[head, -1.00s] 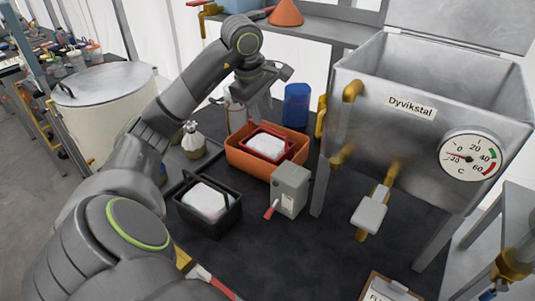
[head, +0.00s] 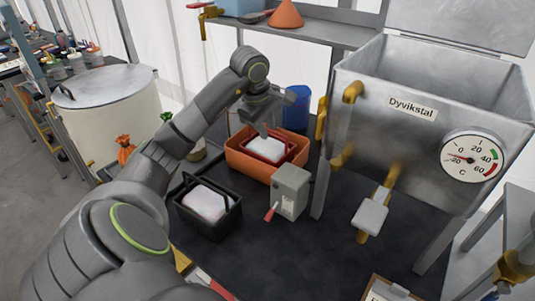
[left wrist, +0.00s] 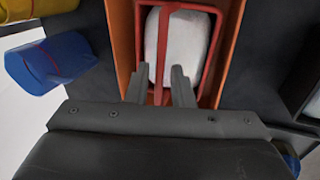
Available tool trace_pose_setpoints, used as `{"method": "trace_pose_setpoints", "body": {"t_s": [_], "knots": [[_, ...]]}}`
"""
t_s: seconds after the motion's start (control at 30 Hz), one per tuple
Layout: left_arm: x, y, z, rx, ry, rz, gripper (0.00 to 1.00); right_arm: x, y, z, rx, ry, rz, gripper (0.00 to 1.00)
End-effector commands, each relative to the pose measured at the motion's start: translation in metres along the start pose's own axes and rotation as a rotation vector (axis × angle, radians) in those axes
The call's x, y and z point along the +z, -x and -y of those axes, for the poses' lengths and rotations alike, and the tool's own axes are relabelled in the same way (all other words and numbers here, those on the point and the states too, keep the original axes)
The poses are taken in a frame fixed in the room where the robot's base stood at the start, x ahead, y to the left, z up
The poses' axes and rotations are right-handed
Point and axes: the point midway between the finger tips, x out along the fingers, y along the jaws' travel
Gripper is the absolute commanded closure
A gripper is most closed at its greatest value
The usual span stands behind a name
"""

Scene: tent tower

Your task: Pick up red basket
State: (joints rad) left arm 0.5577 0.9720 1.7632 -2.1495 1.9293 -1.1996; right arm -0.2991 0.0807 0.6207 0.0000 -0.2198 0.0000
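The red basket (head: 281,158) holds a white bundle and sits inside an orange bin (head: 262,176) on the dark table. In the left wrist view the basket's red rim (left wrist: 211,50) and its handle (left wrist: 163,60) show. My left gripper (head: 265,133) is just above the basket. In the left wrist view its two fingers (left wrist: 158,92) are apart, with the red handle passing between them. I cannot tell whether they touch it. My right gripper is not in view.
A black basket (head: 210,220) with a white bundle stands in front of the bin. A grey box (head: 291,192) with a red lever is beside it. A blue container (head: 297,105) stands behind. The metal Dyvikstal tank (head: 420,150) is at the right.

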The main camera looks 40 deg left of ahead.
Motion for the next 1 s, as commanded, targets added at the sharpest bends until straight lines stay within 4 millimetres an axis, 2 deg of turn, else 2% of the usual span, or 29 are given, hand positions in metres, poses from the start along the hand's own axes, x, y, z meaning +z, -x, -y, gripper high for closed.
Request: {"method": "trace_pose_setpoints", "body": {"t_s": [0.03, 0.13, 0.17, 1.0], "knots": [[0.0000, 0.0002, -0.0001, 0.000, 0.000, 0.000, 0.86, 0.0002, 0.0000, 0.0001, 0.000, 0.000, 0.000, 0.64], [0.0000, 0.0004, -0.0001, 0.001, 0.000, 0.000, 0.99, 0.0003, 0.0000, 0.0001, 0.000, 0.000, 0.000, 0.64], [0.0000, 0.0004, -0.0001, 0.001, 0.000, 0.000, 1.00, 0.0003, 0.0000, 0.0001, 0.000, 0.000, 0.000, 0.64], [-0.0002, 0.0007, -0.0002, 0.001, 0.000, -0.001, 1.00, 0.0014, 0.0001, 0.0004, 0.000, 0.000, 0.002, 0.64]]}}
